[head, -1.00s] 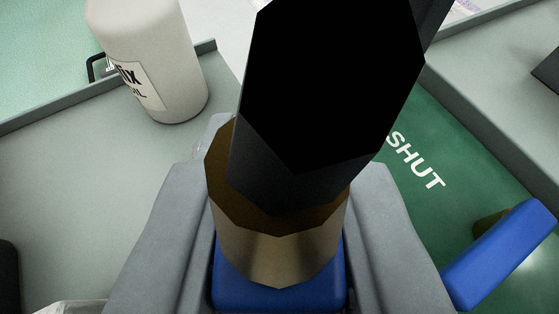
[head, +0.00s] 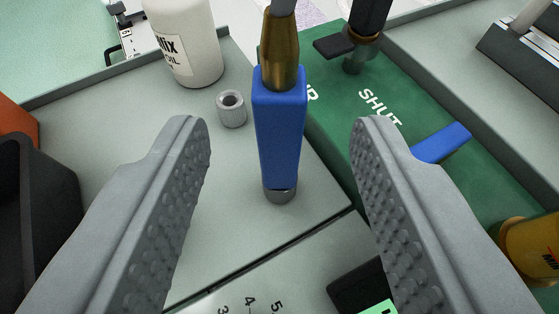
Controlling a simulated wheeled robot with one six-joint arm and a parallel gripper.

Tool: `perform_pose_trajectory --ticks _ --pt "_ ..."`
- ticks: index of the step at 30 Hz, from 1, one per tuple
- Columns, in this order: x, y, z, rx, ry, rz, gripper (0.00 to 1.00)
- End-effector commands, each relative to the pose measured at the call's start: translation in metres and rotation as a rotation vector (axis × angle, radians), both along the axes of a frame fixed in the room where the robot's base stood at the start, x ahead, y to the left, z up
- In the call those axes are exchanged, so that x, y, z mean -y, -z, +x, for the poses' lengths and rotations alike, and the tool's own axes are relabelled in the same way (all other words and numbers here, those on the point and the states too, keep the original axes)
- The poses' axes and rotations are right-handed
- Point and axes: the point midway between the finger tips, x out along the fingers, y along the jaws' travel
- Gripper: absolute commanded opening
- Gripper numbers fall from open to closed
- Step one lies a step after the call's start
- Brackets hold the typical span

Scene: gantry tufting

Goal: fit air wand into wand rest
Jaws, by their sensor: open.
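The air wand has a blue grip (head: 280,125) and a brass upper part (head: 280,48). It stands roughly upright between and beyond my open jaws, touching neither finger. Its lower end meets a short round grey metal piece (head: 280,194) at the grey surface. I cannot tell whether that piece is the wand rest or part of the wand; the joint is mostly hidden. My gripper (head: 282,130) is open and empty, one ribbed grey finger on each side.
A white bottle (head: 187,42) and a small hollow grey cylinder (head: 232,110) stand behind left. A green panel (head: 405,85) marked SHUT, with a blue lever (head: 441,143), lies right. A black bin (head: 38,205) is at left and a yellow round object (head: 530,248) at right.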

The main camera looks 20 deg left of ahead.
Motion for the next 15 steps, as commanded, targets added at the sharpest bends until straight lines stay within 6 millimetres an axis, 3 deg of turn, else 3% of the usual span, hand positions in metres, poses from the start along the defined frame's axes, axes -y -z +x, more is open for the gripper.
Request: perform_pose_trajectory --ticks 15 --pt "0.032 -0.034 -0.074 0.002 0.001 0.0 0.45"
